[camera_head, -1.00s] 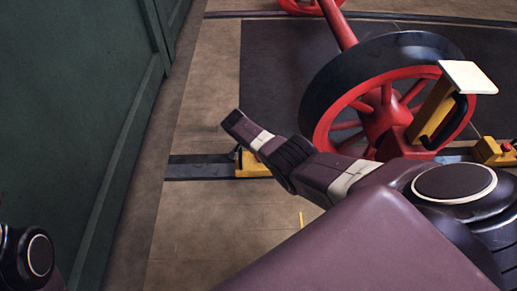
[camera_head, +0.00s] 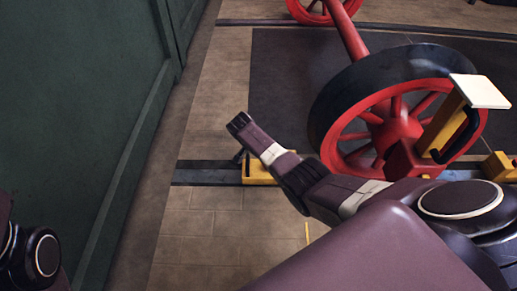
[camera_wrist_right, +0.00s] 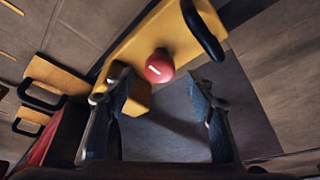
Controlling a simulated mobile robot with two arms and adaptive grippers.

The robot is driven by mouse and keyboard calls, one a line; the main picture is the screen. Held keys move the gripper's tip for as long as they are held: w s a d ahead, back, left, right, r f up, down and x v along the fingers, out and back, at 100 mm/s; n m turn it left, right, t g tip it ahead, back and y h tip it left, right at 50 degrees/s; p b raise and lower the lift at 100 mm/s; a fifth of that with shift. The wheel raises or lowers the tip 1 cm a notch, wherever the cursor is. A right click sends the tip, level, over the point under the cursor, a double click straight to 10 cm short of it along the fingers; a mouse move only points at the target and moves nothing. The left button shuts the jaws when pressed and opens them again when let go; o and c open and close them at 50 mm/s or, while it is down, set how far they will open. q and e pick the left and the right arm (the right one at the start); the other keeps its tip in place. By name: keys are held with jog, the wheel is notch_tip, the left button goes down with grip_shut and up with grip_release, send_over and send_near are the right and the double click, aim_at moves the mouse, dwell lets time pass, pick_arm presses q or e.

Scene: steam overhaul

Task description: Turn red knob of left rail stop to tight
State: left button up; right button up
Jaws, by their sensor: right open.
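The left rail stop (camera_head: 258,173) is a yellow block on the dark rail, left of the large red wheel in the head view. My right gripper (camera_head: 240,124) is above it and hides part of it. In the right wrist view, the red knob (camera_wrist_right: 159,66) with a white mark sits on the yellow stop body (camera_wrist_right: 150,37). A black handle (camera_wrist_right: 203,30) is beside it. My right gripper (camera_wrist_right: 160,82) is open, its fingers on either side of the knob with visible gaps. Whether the fingers are level with the knob is unclear. My left gripper is out of view.
The large red wheel (camera_head: 397,130) with a black rim stands right of my right gripper. A yellow bracket with a white plate (camera_head: 480,91) is in front of it. Another yellow stop (camera_head: 499,167) is at the right edge. A green wall (camera_head: 75,110) stands left. Floor before the rail is clear.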

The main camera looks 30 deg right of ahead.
jog(key=v, duration=0.9)
jog(key=shift+r, duration=0.1)
